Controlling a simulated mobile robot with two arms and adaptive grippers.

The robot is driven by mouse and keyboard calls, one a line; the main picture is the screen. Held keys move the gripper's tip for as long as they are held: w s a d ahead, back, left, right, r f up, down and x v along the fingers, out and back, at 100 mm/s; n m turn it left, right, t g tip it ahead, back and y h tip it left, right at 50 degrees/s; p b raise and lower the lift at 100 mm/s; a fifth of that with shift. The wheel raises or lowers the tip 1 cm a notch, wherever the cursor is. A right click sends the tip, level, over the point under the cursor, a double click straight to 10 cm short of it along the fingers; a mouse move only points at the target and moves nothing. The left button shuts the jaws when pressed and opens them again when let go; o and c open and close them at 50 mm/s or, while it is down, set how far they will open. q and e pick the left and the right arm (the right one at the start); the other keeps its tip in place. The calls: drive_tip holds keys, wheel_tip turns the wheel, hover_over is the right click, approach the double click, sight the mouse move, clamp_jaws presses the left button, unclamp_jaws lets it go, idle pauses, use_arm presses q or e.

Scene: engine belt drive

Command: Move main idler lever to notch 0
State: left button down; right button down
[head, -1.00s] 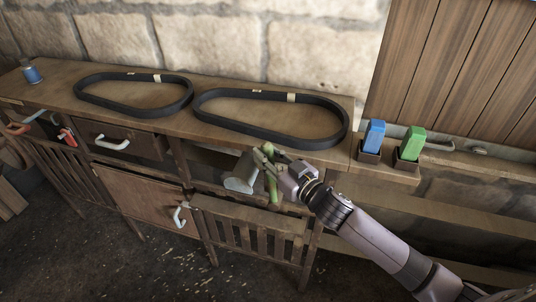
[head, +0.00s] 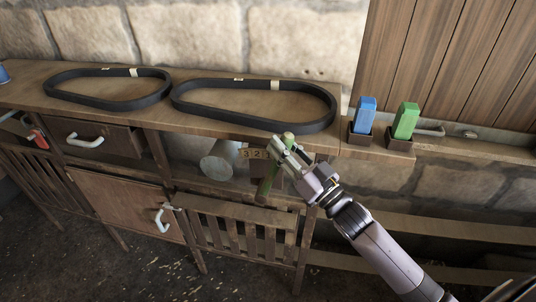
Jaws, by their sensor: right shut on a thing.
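A green lever (head: 265,187) with a paler olive upper end stands at the front of the bench, its top leaning right. It appears to be the main idler lever. My right gripper (head: 277,152) is shut on the lever's upper part, and its fingers hide part of the shaft. A brown plate (head: 254,153) with the numbers 3, 2 and 1 readable sits just left of the fingers. The gripper covers the plate's right part, so a 0 mark does not show. My left gripper is not in view.
Two black belts, a left one (head: 108,97) and a right one (head: 250,120), lie on the bench top (head: 160,119). A grey cylinder (head: 219,160) is in the open shelf left of the lever. A blue block (head: 365,115) and a green block (head: 405,120) stand in holders at right.

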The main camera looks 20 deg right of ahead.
drive_tip(key=shift+s+d+f, duration=0.2)
drive_tip(key=shift+d, duration=0.1)
drive_tip(key=c, duration=1.7)
unclamp_jaws()
drive_tip(key=o, duration=0.4)
drive_tip(key=shift+s+d, duration=0.1)
drive_tip(key=shift+d, duration=0.05)
drive_tip(key=v, duration=1.2)
drive_tip(key=shift+f, duration=0.25)
drive_tip(key=shift+m, duration=0.3)
